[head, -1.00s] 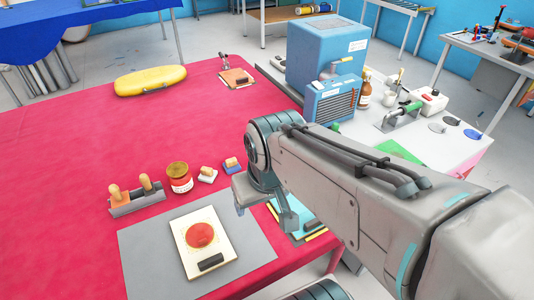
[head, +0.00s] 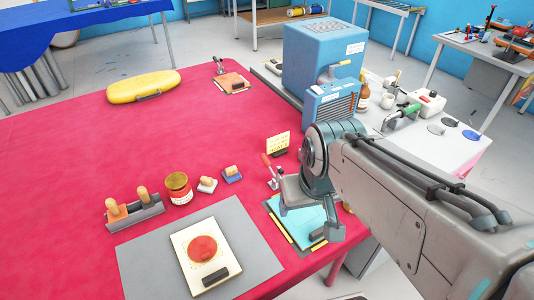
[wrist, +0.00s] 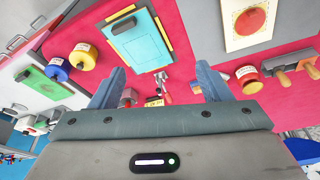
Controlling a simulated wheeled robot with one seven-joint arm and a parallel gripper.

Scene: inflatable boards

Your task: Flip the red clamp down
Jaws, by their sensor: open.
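The red clamp (head: 270,172) stands on the red table, left of my gripper in the head view. Its red handle is raised and leans to the upper left. A small cream sign stands just behind it. In the wrist view the clamp (wrist: 161,79) shows between my fingers, with its red handle pointing toward the lower edge. My gripper (head: 310,215) is open and empty, above the cyan board (head: 292,218). In the wrist view my gripper (wrist: 160,70) has its two blue-grey fingers spread wide, apart from the clamp.
A board with a red disc (head: 187,255) lies on a grey mat. A blue machine (head: 330,103) stands behind my arm. The red table's middle is clear.

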